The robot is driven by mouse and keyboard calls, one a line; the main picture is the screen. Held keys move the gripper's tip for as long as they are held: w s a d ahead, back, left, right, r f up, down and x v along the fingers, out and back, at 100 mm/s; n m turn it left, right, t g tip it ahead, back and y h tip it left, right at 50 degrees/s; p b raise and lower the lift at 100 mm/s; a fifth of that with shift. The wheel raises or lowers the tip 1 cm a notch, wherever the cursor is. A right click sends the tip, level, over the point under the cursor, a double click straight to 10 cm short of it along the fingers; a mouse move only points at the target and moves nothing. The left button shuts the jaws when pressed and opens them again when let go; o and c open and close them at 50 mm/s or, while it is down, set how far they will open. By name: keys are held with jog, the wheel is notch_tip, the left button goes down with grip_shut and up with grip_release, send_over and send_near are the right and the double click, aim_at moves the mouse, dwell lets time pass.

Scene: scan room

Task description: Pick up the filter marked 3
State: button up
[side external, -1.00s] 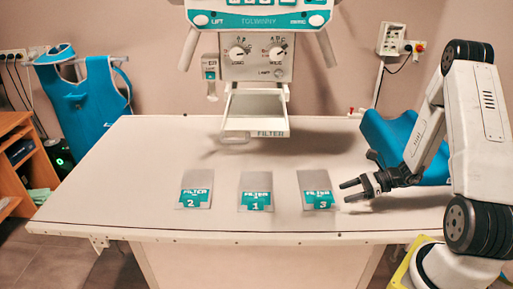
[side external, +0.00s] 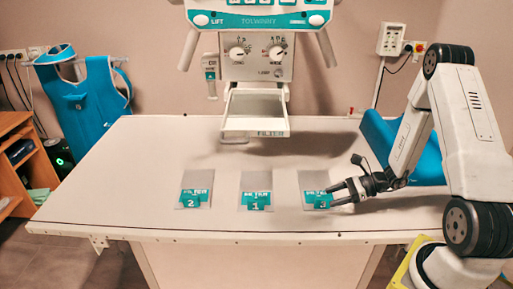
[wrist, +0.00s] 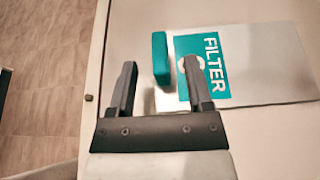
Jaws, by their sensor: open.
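The filter marked 3 (side external: 313,181) is a flat grey plate with a teal label, lying on the white table, rightmost of three filters. My gripper (side external: 333,195) is open at its right edge, with the fingertips at the label end. In the wrist view the filter (wrist: 265,80) lies to the right, and its teal upright tab (wrist: 160,58) stands between the tips of my open gripper (wrist: 160,66). The right finger overlaps the label and hides most of the number. Whether a finger touches the filter, I cannot tell.
The filter marked 1 (side external: 256,181) lies in the middle and the filter marked 2 (side external: 196,180) to its left. A filter tray (side external: 255,124) hangs from the X-ray head behind them. A blue thing (side external: 428,165) stands behind my arm. The table's left side is clear.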

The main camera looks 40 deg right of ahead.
aim_at(328, 197)
jog(key=shift+x, duration=1.8)
jog(key=shift+r, duration=0.1)
grip_shut()
